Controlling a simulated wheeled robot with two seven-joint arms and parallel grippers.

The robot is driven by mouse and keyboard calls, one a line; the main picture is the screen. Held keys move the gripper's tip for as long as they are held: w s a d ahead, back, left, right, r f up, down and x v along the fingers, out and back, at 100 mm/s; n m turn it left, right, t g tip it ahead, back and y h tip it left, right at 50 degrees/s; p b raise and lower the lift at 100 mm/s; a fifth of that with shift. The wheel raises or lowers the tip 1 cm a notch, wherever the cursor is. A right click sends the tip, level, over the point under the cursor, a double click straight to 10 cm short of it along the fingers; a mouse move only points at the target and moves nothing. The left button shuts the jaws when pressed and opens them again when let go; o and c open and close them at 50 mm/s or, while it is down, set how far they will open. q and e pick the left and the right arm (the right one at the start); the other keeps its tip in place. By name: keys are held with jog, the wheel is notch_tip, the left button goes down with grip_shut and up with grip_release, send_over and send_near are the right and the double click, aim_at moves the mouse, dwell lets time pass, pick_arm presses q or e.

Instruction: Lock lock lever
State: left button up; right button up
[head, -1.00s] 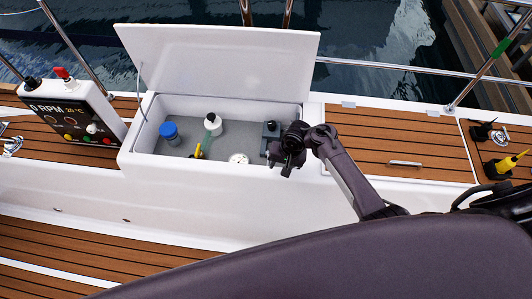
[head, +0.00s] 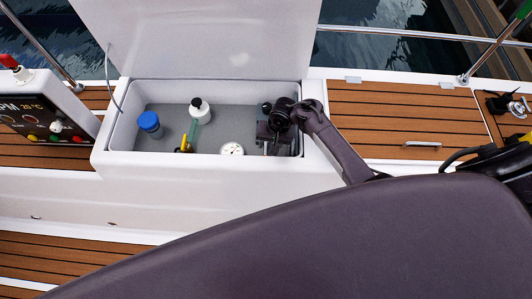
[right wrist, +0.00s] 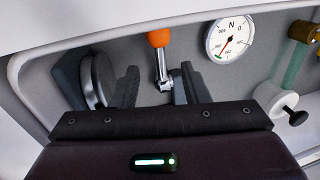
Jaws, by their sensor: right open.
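A lever with an orange knob (right wrist: 158,40) and a metal stem stands in the open white locker in the right wrist view. I take it for the lock lever; it is hidden behind my gripper in the head view. My right gripper (head: 270,136) is over the right end of the locker. Its two dark fingers (right wrist: 156,88) are apart, with the lever's stem showing between and beyond them. I cannot tell whether they touch it. A round grey part (right wrist: 97,80) sits beside the left finger. My left gripper is not in view.
The locker (head: 160,165) has its lid (head: 200,40) raised. A control panel (head: 40,118) stands left; wooden decking (head: 400,110) lies right.

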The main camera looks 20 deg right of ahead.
aim_at(266, 153)
jog(key=f, duration=0.2)
jog(key=f+b, duration=0.1)
jog(key=a+f+b, duration=0.1)
jog(key=f, duration=0.1)
jog(key=shift+w+f, duration=0.25)
jog(key=shift+f, duration=0.5)
jog(key=c, duration=0.9)
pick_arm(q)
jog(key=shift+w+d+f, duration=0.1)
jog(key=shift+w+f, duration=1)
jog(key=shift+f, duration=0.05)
